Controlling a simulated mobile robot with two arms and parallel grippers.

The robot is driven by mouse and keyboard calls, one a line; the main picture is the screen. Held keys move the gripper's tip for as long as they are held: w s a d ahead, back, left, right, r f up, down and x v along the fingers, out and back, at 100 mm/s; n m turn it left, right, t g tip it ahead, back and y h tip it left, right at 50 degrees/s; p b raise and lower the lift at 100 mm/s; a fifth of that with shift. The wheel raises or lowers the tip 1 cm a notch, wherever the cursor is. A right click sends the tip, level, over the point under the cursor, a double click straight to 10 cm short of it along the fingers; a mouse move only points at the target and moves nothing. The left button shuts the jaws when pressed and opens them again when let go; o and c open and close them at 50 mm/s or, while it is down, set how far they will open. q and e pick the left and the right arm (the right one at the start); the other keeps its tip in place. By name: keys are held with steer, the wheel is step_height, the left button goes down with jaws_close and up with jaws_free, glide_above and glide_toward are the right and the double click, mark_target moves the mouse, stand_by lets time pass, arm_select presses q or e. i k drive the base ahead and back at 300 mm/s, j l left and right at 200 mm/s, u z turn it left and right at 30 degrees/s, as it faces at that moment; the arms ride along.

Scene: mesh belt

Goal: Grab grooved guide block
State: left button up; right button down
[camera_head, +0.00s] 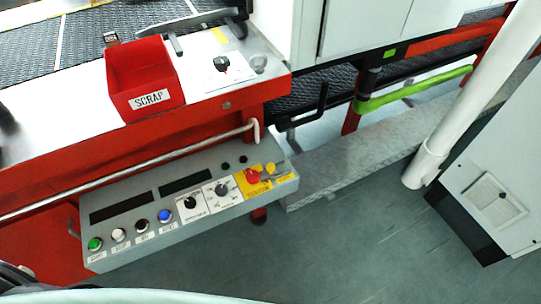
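I cannot make out a grooved guide block with certainty. A small dark block (111,39) with a pale marking stands just behind the red bin's left back corner; it is too small to tell whether it has a groove. The red bin (149,99) labelled SCRAP sits on the pale metal top (62,122) of the red machine, and its visible inside looks empty. Neither of my grippers shows in this view.
A grey control panel (128,229) with coloured buttons and a red knob (252,176) juts out below a white rail (120,174). Dark mesh belt (28,54) lies behind. A white pole (470,100) and pale cabinet (490,190) stand right. The grey floor (350,250) is clear.

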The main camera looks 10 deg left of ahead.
mark_target(110, 39)
steer(key=u, duration=1.3)
